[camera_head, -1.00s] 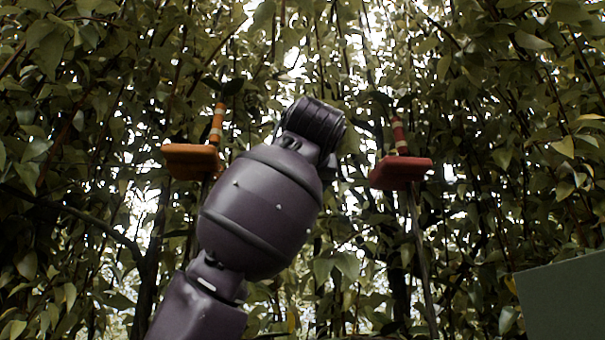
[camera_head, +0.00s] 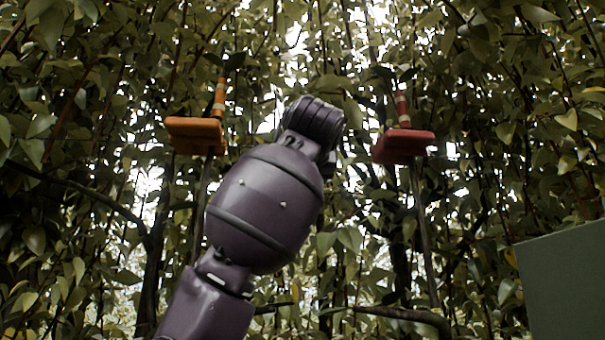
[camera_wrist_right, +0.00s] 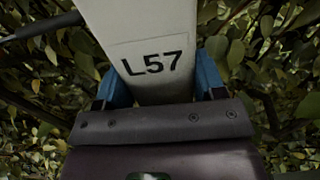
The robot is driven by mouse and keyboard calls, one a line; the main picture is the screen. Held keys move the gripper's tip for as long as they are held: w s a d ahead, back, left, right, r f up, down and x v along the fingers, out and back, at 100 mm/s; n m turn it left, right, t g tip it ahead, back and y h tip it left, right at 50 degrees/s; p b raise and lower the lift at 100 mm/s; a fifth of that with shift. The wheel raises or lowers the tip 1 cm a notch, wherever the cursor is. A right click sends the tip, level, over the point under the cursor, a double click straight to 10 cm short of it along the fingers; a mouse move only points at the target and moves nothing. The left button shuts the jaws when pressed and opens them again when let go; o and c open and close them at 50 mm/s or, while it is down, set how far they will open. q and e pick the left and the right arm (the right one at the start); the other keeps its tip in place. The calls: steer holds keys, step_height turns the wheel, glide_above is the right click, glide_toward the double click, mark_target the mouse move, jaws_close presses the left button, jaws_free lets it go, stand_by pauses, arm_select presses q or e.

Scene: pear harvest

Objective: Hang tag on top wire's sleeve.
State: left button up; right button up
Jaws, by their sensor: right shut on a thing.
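A pale grey-white tag (camera_wrist_right: 152,28) marked "L57" fills the upper middle of the right wrist view. My right gripper (camera_wrist_right: 160,82) is shut on it, with a blue finger on either side. The tag's far end runs out of the top of the picture. A dark rod-like line, thicker near its end, shows at the upper left of that view; I cannot tell whether it is the wire or its sleeve. In the head view a dark arm of mine rises in the middle, and no gripper fingers show there. My left gripper is not seen.
In the head view an orange block (camera_head: 196,131) with a striped post hangs left of the arm. A red block (camera_head: 403,144) with a striped post hangs right of it. Dense leaves and branches surround both. A grey-green panel (camera_head: 568,285) fills the lower right corner.

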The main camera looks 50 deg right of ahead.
stand_by(0.3)
steer(key=o, duration=1)
steer(key=b+v, duration=0.2)
steer(key=v, duration=0.9)
steer(key=shift+w+f, duration=0.1)
